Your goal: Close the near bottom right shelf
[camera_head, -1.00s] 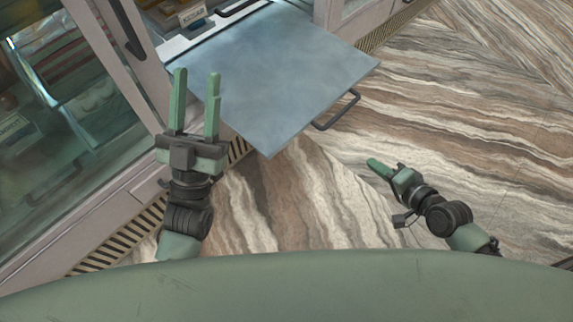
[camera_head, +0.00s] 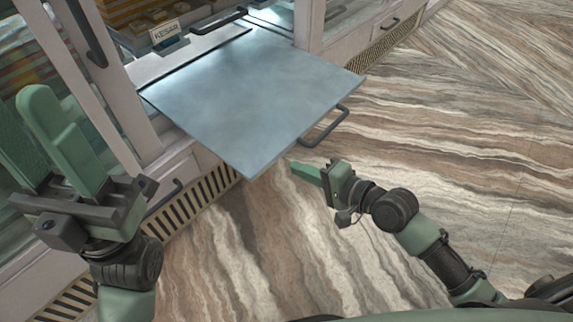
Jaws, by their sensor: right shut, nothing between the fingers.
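The shelf (camera_head: 245,95) is a flat grey-blue metal panel, pulled out from the white counter over the floor. Its dark bar handle (camera_head: 327,128) is on its outer right edge. My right gripper (camera_head: 294,167) is shut and empty, just below and left of the handle, near the shelf's near corner; whether it touches the shelf I cannot tell. My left gripper (camera_head: 45,150) is at the left, large in view, with its two green fingers apart and pointing up in front of the cabinet glass. Nothing shows between them.
The counter holds trays of sweets (camera_head: 145,15) and a KESAR sign (camera_head: 166,32). Another dark handle (camera_head: 219,21) lies behind the shelf. A cabinet handle (camera_head: 166,196) and slatted vent (camera_head: 196,200) are at the lower left. The striped floor (camera_head: 460,130) to the right is clear.

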